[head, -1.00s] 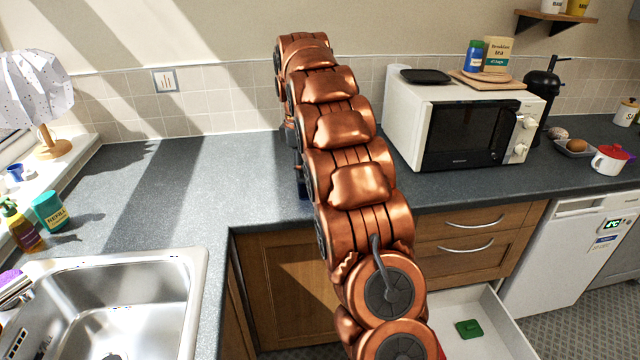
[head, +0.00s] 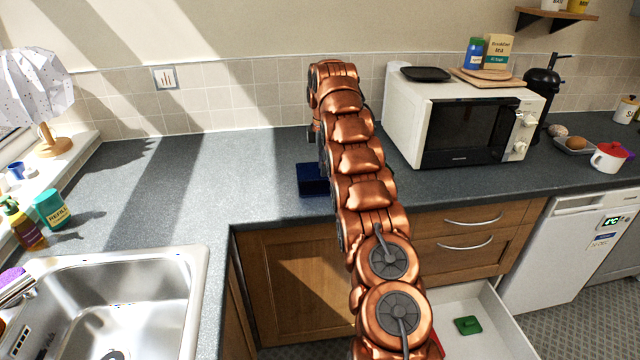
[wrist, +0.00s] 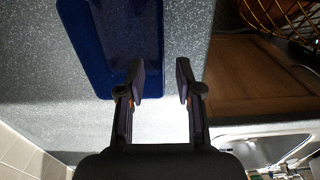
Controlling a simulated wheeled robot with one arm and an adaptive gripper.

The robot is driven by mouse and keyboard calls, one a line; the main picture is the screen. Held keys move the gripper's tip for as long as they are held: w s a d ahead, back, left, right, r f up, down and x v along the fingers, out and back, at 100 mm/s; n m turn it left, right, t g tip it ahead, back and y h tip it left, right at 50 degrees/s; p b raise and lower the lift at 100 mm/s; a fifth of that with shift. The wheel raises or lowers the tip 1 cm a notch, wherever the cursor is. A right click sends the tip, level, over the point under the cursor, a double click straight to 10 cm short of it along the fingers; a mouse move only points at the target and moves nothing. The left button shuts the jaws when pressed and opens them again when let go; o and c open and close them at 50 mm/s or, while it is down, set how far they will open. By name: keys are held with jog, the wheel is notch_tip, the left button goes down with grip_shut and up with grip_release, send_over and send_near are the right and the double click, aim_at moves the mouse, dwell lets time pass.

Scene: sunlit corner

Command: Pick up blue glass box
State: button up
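The blue glass box (head: 313,179) is dark blue and sits on the grey countertop near its front edge, just left of my arm in the head view. The arm hides its right part. In the wrist view the box (wrist: 125,45) fills the upper left, cut off by the top edge. My gripper (wrist: 163,82) shows there with its two fingers apart and nothing between them. The left finger overlaps the box's edge in the picture; I cannot tell whether it touches.
A white microwave (head: 455,122) stands right of my arm. A metal sink (head: 120,305) is at the lower left. An open white drawer (head: 490,335) holding a green item (head: 467,325) is below the counter. The counter left of the box is clear.

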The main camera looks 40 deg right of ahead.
aim_at(322, 191)
jog(key=shift+s+a+f+b, duration=0.15)
jog(key=shift+f+b, duration=0.35)
jog(key=shift+f, duration=1.1)
jog(key=shift+a+f+p, duration=0.1)
jog(key=shift+f+p, duration=0.2)
jog(key=shift+f, duration=0.15)
jog(key=shift+f+p, duration=0.4)
jog(key=shift+f, duration=1.1)
grip_shut()
jog(key=shift+a, duration=0.1)
